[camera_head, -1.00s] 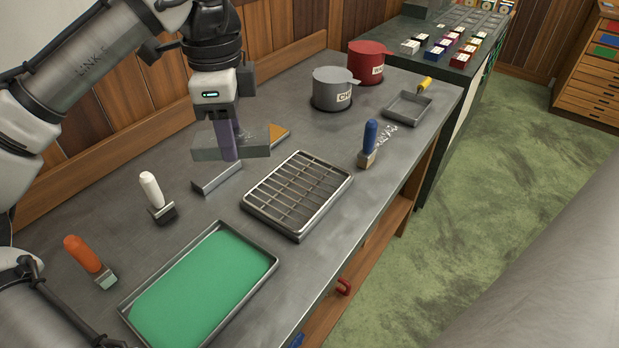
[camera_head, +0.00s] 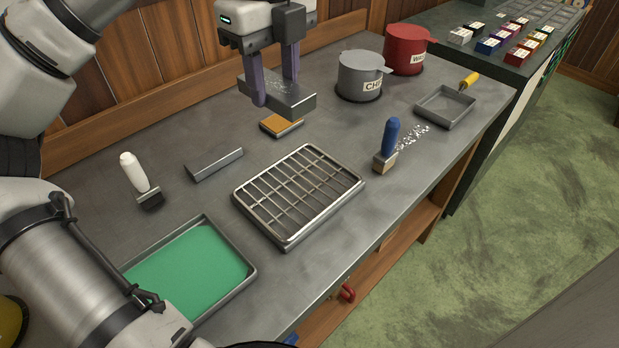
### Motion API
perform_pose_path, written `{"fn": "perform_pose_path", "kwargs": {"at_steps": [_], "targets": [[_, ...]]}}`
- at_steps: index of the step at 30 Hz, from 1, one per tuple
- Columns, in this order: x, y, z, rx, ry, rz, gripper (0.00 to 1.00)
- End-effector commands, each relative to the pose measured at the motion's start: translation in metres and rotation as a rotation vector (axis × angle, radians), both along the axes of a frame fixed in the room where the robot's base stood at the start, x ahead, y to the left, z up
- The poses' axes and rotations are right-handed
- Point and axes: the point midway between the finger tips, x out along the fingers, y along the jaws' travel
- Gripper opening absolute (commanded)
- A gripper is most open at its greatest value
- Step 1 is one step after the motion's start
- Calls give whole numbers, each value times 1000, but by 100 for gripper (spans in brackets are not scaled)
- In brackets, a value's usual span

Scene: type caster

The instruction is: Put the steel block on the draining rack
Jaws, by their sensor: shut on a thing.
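The steel block (camera_head: 290,103) is a grey rectangular bar held in the air above the back part of the bench. My gripper (camera_head: 274,92) has its two purple fingers closed on the block from above. The block is behind the draining rack and clear of the bench top. The draining rack (camera_head: 297,240) is a metal tray with a grid of bars, lying flat in the middle of the bench. Nothing lies on its bars.
A green-filled tray (camera_head: 251,269) lies front left, with a white-handled tool (camera_head: 133,172) and a metal strip (camera_head: 214,165) behind. An orange-topped pad (camera_head: 281,124) is below the block. A blue-handled brush (camera_head: 390,138) stands right of the rack. Grey (camera_head: 360,75) and red pots (camera_head: 404,50) stand behind.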

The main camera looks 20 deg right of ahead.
Motion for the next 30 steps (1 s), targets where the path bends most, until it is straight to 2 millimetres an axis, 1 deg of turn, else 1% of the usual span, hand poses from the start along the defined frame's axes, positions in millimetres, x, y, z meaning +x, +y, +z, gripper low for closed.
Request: {"fn": "perform_pose_path", "kwargs": {"at_steps": [4,7,11,21,24,27,30], "targets": [[0,0,-1,-2,-1,-28,0],[0,1,-13,-3,2,-36,0],[-1,1,-39,0,1,-33,0],[-1,1,-118,2,0,-31,0],[-1,1,-137,1,-2,-31,0],[-1,0,-151,1,-2,-31,0],[0,0,-158,-1,-3,-30,0]]}}
